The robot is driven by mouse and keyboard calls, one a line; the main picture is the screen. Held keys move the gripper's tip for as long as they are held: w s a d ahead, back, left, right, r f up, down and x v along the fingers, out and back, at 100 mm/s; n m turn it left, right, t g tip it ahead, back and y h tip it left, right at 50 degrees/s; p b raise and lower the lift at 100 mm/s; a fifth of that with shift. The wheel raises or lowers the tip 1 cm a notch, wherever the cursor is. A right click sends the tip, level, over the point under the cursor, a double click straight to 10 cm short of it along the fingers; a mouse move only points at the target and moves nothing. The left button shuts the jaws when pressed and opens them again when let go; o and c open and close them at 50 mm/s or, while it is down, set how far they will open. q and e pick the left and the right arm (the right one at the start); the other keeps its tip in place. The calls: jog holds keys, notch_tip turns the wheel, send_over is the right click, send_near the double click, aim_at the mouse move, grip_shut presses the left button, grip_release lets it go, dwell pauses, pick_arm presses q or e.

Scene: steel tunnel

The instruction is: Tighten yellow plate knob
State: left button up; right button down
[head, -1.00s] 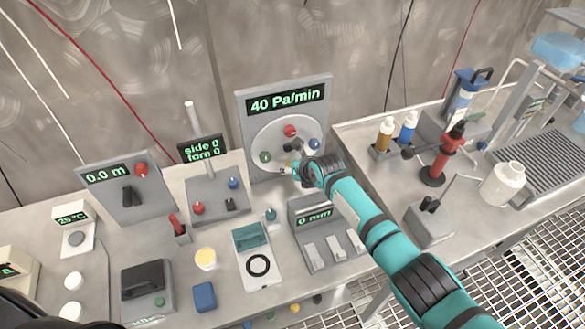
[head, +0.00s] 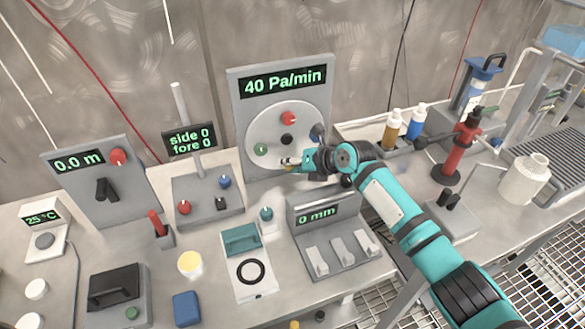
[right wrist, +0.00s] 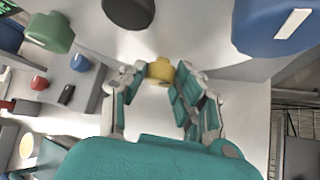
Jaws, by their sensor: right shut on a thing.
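The round pale plate (head: 256,155) is on an upright grey panel whose display (head: 284,81) reads "40 Pa/min". It carries a red knob (head: 288,119) at the top, a green one (head: 261,149) at left, a blue one (head: 317,131) at right and a black one (head: 287,139) in the middle. The yellow plate knob (right wrist: 160,70) sits at the plate's bottom, between the fingertips of my right gripper (right wrist: 158,76), which is shut on it. In the head view my right gripper (head: 289,163) largely covers this knob. My left gripper is not in view.
Below the panel stands a grey box (head: 330,235) reading "0 mm" with several switches. A two-knob unit (head: 208,200) stands left of the plate. Amber (head: 392,130) and blue (head: 416,122) bottles and a red stand (head: 462,150) are at right, beyond my arm.

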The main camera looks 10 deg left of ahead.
jog(key=c, duration=1)
grip_release()
jog(key=v, duration=1.2)
jog(key=shift+d, duration=0.1)
jog(key=shift+f, duration=0.1)
